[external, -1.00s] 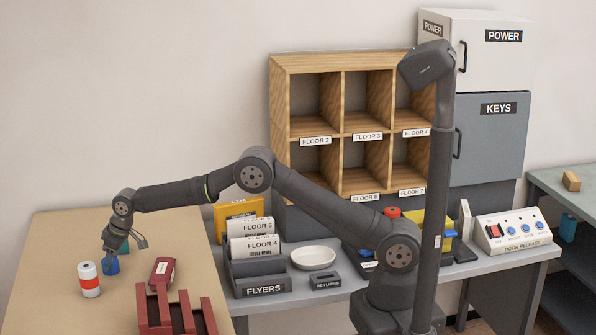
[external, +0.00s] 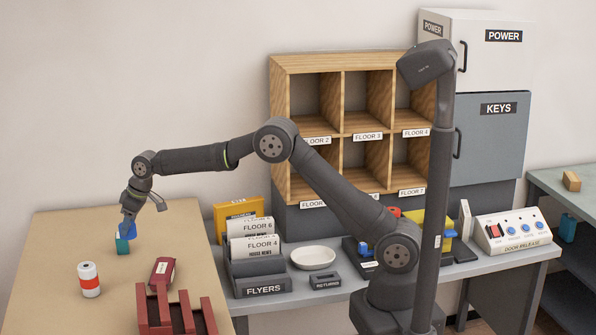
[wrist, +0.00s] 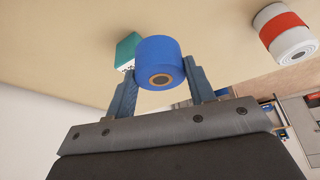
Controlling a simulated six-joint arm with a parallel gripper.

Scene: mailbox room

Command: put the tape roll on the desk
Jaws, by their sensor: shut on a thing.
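The tape roll is a short blue cylinder with a brown core; it shows large in the wrist view (wrist: 160,62) and small in the external view (external: 130,230). My gripper (external: 128,224) is shut on it, with one finger on each side, as the wrist view (wrist: 160,85) shows. The roll is held up above the tan table (external: 50,250) at the left. The desk in the task is not labelled; a grey desk (external: 345,292) with mail items stands to the right of the tan table.
A teal box (external: 122,246) stands just behind the roll. The grey desk holds a flyers holder (external: 262,280), a white bowl (external: 313,257) and a returns tray (external: 325,281).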

